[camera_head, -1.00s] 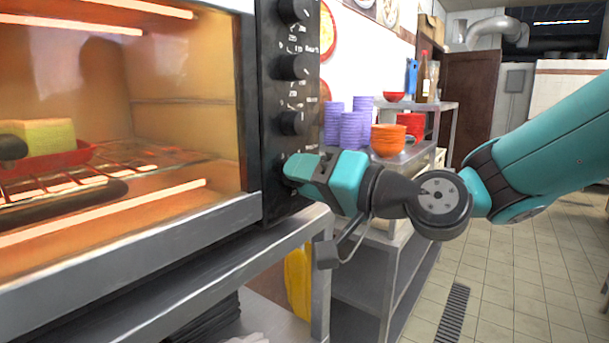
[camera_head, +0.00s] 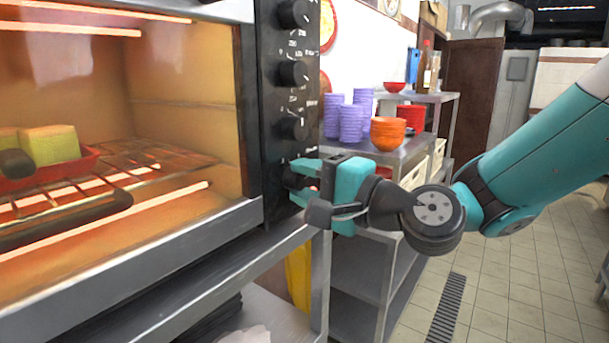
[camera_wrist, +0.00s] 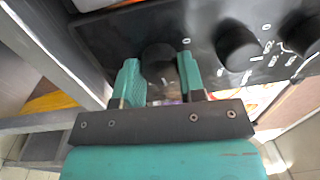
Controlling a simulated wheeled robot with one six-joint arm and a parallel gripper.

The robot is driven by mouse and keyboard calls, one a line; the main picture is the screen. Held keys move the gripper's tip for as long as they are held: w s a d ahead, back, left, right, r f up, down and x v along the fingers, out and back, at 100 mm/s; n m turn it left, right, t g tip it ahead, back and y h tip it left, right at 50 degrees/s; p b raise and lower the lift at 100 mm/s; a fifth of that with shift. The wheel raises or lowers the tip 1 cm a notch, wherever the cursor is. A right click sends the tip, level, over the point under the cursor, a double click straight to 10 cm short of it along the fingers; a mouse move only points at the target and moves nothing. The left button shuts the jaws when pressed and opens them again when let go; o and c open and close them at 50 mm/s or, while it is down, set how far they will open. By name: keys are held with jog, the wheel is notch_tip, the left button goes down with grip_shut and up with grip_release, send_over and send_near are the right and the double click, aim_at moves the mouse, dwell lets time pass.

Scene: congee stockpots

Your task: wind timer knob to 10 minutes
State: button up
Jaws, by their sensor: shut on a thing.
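The oven's black control panel (camera_head: 283,125) carries a column of black knobs. My gripper (camera_head: 297,178) is at the lowest knob, coming in from the right. In the wrist view the timer knob (camera_wrist: 158,60) sits between the two teal fingers (camera_wrist: 158,75), and my gripper is shut on it. In the head view my fingers mostly hide this knob. Its pointer and the minute marks around it cannot be read.
Three other knobs show above, the nearest one (camera_head: 292,128) close over my gripper. The oven's glowing window (camera_head: 110,110) is at left, with yellow food on a red tray inside. A metal shelf (camera_head: 400,150) with purple and orange bowls stands behind my gripper.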

jog(key=shift+w+d+m, duration=0.1)
jog(key=shift+m, duration=0.2)
jog(key=o, duration=0.9)
jog(key=shift+b+v, duration=5.25)
jog(key=shift+v, duration=3.45)
